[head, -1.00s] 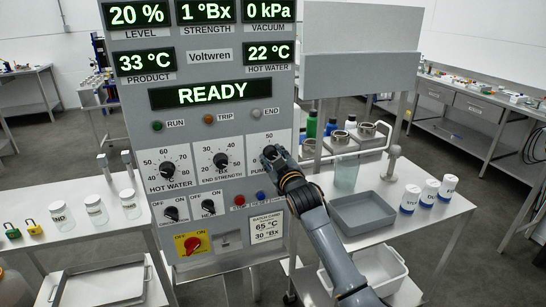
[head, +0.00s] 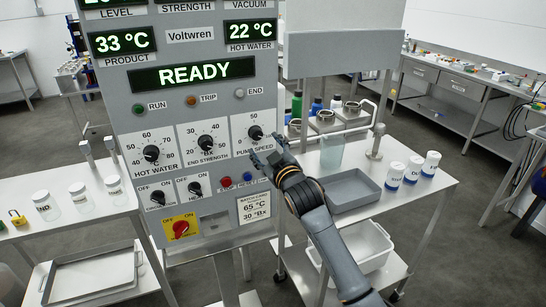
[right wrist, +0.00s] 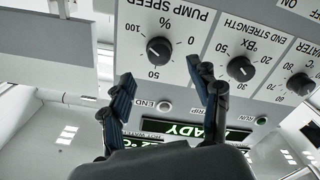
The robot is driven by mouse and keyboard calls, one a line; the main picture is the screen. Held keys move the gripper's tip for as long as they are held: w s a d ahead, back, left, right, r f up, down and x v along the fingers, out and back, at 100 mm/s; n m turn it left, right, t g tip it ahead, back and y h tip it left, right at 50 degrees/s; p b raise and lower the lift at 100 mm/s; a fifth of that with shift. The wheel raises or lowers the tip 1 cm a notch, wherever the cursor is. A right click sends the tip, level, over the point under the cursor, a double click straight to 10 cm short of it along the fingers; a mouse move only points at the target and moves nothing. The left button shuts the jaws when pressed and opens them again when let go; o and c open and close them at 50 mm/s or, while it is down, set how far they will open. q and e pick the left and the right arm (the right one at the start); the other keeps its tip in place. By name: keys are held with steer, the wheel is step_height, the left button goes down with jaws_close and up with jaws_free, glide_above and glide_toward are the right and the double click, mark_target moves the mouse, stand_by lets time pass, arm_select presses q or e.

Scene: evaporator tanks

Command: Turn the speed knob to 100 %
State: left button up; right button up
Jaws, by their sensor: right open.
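The pump speed knob (head: 255,133) is a black round knob on a white dial plate at the panel's right side. It also shows in the right wrist view (right wrist: 159,50), where the picture is turned over, with 50 below, 100 to the left and 0 to the right. I cannot tell its exact setting. My right gripper (head: 264,157) is just below the knob in the head view. In the right wrist view its two fingers (right wrist: 163,76) are spread apart with nothing between them, and the knob lies beyond the tips. My left gripper is not in view.
The end strength knob (head: 206,142) and hot water knob (head: 151,153) sit left of the pump speed dial. A red button (head: 226,182) and a blue button (head: 248,177) are just below, close to my gripper. A grey tray (head: 352,188) stands on the right table.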

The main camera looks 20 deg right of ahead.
steer(key=s, duration=0.5)
steer(key=shift+s+d, duration=0.1)
steer(key=shift+s, duration=0.1)
steer(key=shift+f, duration=0.15)
step_height(320, 180, down, 24)
steer(key=s+r+m+g+b, duration=0.1)
steer(key=s+g, duration=0.1)
steer(key=g, duration=0.2)
steer(key=s+f+g, duration=0.1)
steer(key=s+f, duration=0.3)
steer(key=f, duration=0.4)
steer(key=s+f+m+g, duration=0.1)
steer(key=s+f+g, duration=0.15)
steer(key=f, duration=0.45)
steer(key=s+f+g, duration=0.1)
steer(key=s+f, duration=0.3)
steer(key=f, duration=0.4)
steer(key=s+f+m+g+b, duration=0.1)
steer(key=s+f+g, duration=0.2)
steer(key=s+f, duration=1)
steer(key=s+f+g+b, duration=0.1)
steer(key=s+f+g, duration=0.2)
steer(key=s+f, duration=1.1)
steer(key=s+g, duration=0.2)
steer(key=s, duration=1.6)
steer(key=shift+s+d+r+m+h, duration=0.2)
steer(key=shift+s+d+m+h, duration=0.1)
steer(key=shift+s+m, duration=0.1)
